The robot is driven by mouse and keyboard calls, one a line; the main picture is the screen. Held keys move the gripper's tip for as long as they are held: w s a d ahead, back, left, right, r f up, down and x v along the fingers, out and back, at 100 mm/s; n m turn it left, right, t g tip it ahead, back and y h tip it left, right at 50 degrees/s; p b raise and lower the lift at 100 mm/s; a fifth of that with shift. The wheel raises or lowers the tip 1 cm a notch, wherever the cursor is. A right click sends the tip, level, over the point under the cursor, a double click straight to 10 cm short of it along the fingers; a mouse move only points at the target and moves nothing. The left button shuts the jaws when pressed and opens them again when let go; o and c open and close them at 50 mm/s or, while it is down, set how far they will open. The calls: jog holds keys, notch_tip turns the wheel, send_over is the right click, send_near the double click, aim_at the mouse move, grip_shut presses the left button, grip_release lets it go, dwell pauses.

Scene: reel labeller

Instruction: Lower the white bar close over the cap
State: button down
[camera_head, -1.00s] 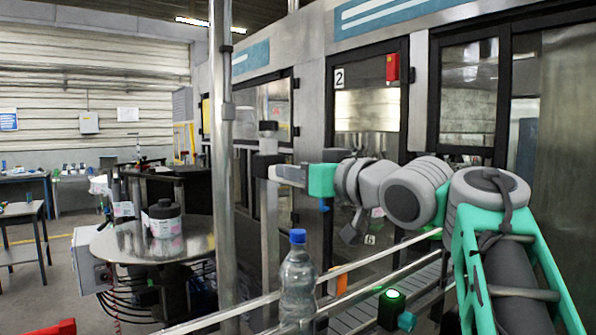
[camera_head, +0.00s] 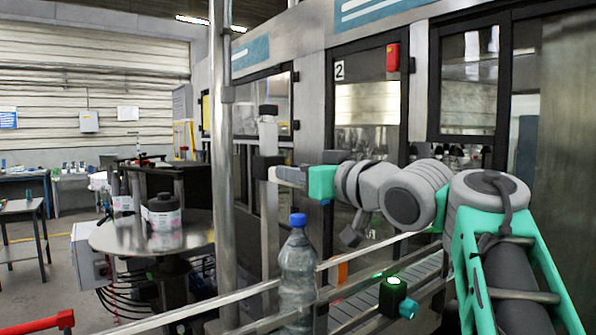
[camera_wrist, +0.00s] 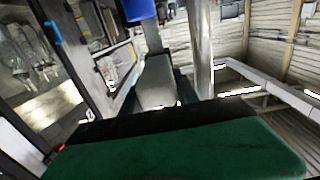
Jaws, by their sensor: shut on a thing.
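A clear bottle (camera_head: 297,270) with a blue cap (camera_head: 298,220) stands upright by the rails. The white bar (camera_head: 289,175) sticks out from a black clamp (camera_head: 264,167) on an upright post, above the cap with a clear gap. My gripper (camera_head: 307,179) is shut on the bar's right end; the fingertips are hard to make out. The wrist view, which appears upside down, shows the bar (camera_wrist: 157,82) in the middle and the blue cap (camera_wrist: 139,10) at the top edge, apart from it. The cap's top face is hidden there.
The grey post (camera_head: 268,215) stands behind the bottle. A thick metal pole (camera_head: 222,130) rises to its left. White rails (camera_head: 345,258) and a green-lit sensor (camera_head: 392,296) are near the bottle. A round table (camera_head: 115,237) with a dark-lidded jar (camera_head: 164,222) stands at left.

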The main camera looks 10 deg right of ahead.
aim_at(299, 215)
notch_tip(299, 215, down, 5)
jog(key=b, duration=0.3)
jog(key=shift+r, duration=0.1)
jog(key=c, duration=0.9)
grip_release()
jog(key=v, duration=0.7)
jog(key=shift+s+d, duration=0.1)
jog(key=shift+s, duration=0.25)
